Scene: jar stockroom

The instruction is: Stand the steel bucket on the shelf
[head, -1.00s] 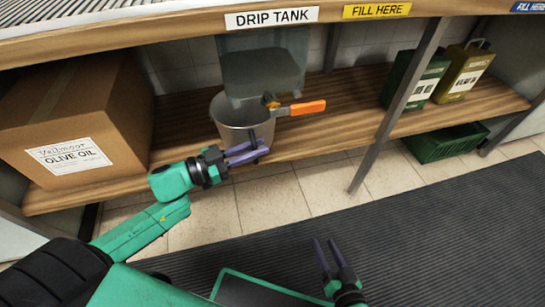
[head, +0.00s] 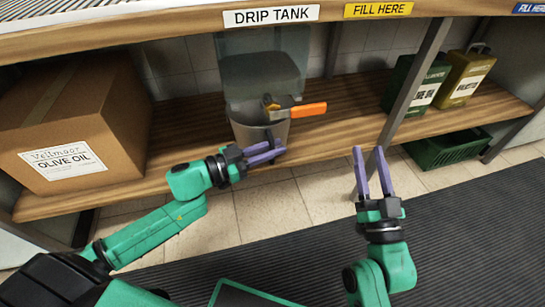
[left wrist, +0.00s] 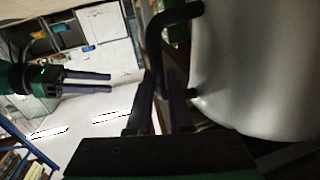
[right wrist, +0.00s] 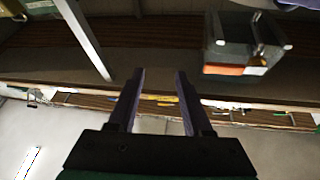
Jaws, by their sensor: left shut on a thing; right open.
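My left gripper (head: 277,150) is shut on the bucket's dark side handle. In the left wrist view the bucket (left wrist: 255,70) fills the right side, with the handle (left wrist: 160,35) between my fingers. My right gripper (head: 373,172) is open and empty, in front of the shelf post. The shelf (head: 185,125) runs behind both grippers.
The drip tank (head: 260,80) has a tap with an orange lever (head: 309,110). An olive oil carton (head: 75,125) stands at the left. A metal post (head: 410,90) stands right of the tank. Green and yellow cans (head: 467,76) are beyond it, with a green crate (head: 445,150) below.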

